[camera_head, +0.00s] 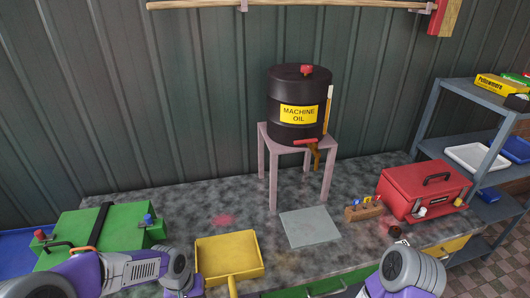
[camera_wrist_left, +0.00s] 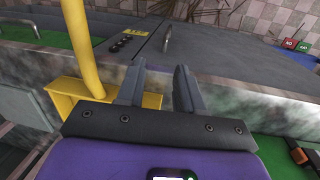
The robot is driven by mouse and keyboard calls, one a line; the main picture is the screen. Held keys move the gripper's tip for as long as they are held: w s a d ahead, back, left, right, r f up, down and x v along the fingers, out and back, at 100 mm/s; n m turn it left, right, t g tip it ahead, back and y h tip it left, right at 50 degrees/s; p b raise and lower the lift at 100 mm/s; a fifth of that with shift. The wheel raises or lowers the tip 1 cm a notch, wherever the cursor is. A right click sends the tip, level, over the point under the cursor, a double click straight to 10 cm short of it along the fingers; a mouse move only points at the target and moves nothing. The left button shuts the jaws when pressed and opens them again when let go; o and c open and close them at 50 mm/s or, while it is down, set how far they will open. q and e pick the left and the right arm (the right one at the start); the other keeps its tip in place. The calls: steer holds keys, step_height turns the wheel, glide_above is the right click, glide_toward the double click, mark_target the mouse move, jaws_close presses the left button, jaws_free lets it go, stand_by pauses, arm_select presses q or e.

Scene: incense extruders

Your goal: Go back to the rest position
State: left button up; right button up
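My left arm comes in at the lower left of the head view, its wrist close to the left side of a yellow dustpan-like tray (camera_head: 228,256). In the left wrist view my left gripper (camera_wrist_left: 158,84) has its two grey fingers apart with nothing between them. The yellow tray's upright handle (camera_wrist_left: 82,45) stands just left of these fingers, outside the gap. My right arm shows at the lower right of the head view; its gripper is out of the picture.
A black machine oil drum (camera_head: 299,105) stands on a pink stand (camera_head: 273,165) at the back. A green box (camera_head: 101,236) is at left, a red toolbox (camera_head: 424,190) at right. A grey plate (camera_head: 310,227) and a small wooden block (camera_head: 364,212) lie between. A shelf (camera_head: 470,150) stands at far right.

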arm_select(q)
steer(key=s+d+f+h, duration=0.1)
steer(key=s+d+f, duration=0.3)
steer(key=f, duration=0.6)
steer(key=s+d+f+h, duration=0.1)
steer(key=s+d+f, duration=0.4)
steer(key=f, duration=0.5)
steer(key=shift+s+d+f+n+t, duration=0.15)
steer(key=shift+s+f+n+t, duration=0.15)
steer(key=shift+s, duration=0.8)
steer(key=shift+s, duration=0.1)
